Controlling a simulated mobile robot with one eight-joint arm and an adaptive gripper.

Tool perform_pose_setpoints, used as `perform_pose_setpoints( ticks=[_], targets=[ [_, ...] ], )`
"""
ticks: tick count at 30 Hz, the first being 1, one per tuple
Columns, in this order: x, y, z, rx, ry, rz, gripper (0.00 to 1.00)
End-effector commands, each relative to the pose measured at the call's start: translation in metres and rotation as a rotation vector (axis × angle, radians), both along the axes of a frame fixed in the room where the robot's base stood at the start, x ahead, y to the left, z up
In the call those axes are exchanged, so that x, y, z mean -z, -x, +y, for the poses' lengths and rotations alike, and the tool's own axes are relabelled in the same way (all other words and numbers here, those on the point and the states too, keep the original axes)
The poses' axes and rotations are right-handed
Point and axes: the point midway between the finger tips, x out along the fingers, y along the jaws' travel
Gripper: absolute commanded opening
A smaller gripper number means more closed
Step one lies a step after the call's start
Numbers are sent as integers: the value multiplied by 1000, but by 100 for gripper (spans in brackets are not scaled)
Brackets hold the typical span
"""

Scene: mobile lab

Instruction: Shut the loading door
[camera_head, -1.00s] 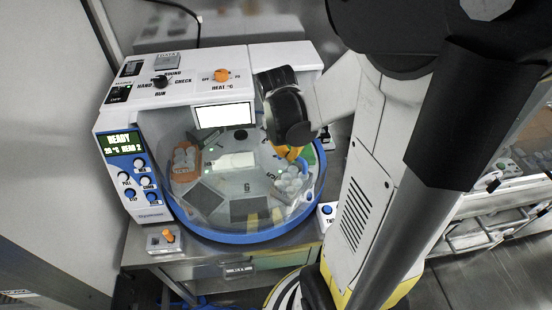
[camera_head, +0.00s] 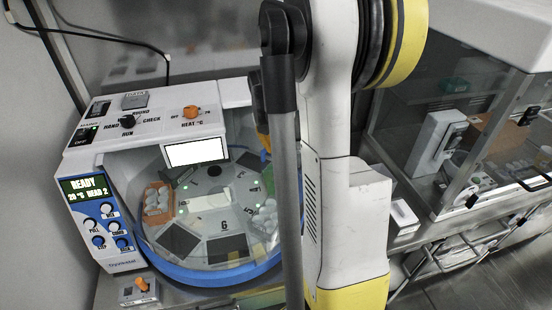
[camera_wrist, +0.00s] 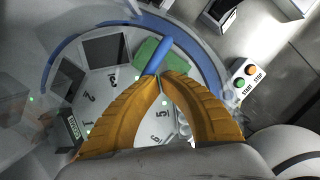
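The machine (camera_head: 100,140) is a white and blue housing with a round numbered deck (camera_head: 205,225) behind a clear curved wall. Its screen reads READY. The wrist view shows a blue bar handle (camera_wrist: 160,56) over the deck's rim, beside a green plate (camera_wrist: 147,50). The orange fingers of my gripper (camera_wrist: 158,75) come together at the handle's near end and look shut on it. In the head view my arm hides the handle and nearly all of the gripper. The clear door's edges are hard to see, and I cannot tell how far open it is.
A START/STOP button box (camera_wrist: 246,78) sits just outside the rim. A small box with an orange knob (camera_head: 140,289) stands at the machine's front left. A glass-fronted cabinet (camera_head: 470,130) is at the right. An orange rack (camera_head: 158,200) sits on the deck.

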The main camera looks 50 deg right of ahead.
Motion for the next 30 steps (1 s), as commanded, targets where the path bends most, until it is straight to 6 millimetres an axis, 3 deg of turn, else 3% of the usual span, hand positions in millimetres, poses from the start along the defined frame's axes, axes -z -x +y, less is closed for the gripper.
perform_pose_setpoints(
  ticks=[13,26,30],
  targets=[
    [0,-16,-11,1,0,1,0],
    [0,-17,-10,0,0,0,0],
    [-5,-18,-2,-1,0,0,0]
  ],
)
